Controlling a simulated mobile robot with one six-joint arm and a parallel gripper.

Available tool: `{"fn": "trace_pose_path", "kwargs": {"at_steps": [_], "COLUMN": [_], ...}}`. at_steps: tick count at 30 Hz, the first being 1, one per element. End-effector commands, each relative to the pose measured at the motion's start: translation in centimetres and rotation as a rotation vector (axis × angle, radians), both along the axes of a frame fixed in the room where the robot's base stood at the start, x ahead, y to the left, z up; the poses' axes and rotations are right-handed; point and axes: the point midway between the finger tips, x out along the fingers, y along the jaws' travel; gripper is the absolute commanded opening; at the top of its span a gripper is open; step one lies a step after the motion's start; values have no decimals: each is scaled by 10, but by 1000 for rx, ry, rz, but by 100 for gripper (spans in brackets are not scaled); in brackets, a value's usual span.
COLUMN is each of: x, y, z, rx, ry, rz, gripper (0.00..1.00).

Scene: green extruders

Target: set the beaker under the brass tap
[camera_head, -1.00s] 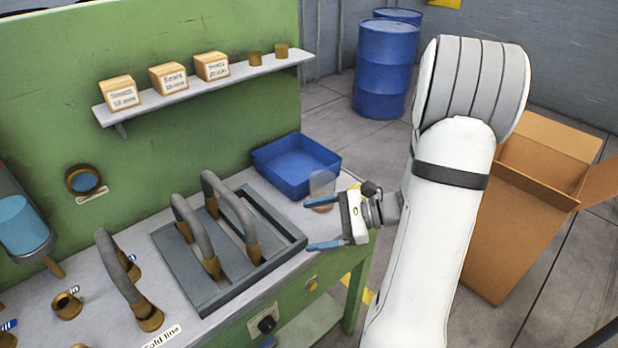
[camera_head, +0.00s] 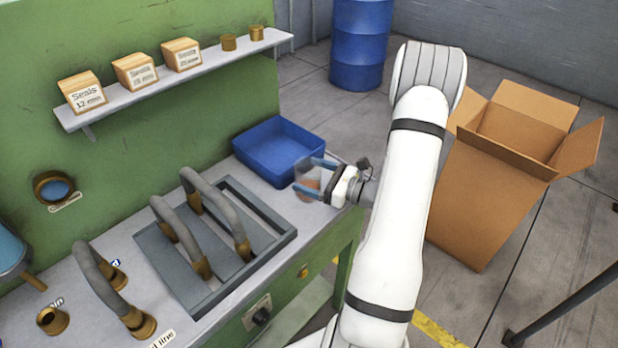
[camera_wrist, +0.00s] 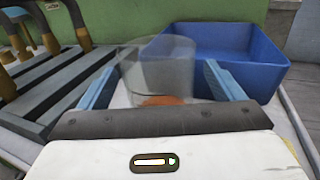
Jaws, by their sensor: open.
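A clear beaker (camera_head: 306,178) with some orange-brown at its bottom stands on the bench near its right end, in front of the blue bin. In the wrist view the beaker (camera_wrist: 160,75) is between the two blue fingers of my gripper (camera_wrist: 155,85). In the head view my gripper (camera_head: 318,177) is level with the beaker, its fingers apart on either side of it. I cannot tell whether either finger touches the glass. Curved grey hoses with brass ends (camera_head: 217,212) stand over the slatted tray; I cannot tell which is the brass tap.
A blue bin (camera_head: 280,150) stands just behind the beaker. The slatted tray (camera_head: 262,252) lies to its left. A shelf (camera_head: 190,70) with small boxes runs along the green wall. An open cardboard box (camera_head: 490,190) stands on the floor at the right.

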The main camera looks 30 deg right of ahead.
Motion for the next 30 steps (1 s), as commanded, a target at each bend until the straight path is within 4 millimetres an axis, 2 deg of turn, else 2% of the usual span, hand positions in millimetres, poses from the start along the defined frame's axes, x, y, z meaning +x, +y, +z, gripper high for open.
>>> {"fn": "trace_pose_path", "kwargs": {"at_steps": [4,12,30], "x": [11,13,12], "y": [10,10,9], "z": [1,0,0], "rx": [0,-1,-1], "ry": [0,1,1], "rz": [2,0,-1], "gripper": [88,86,37]}}
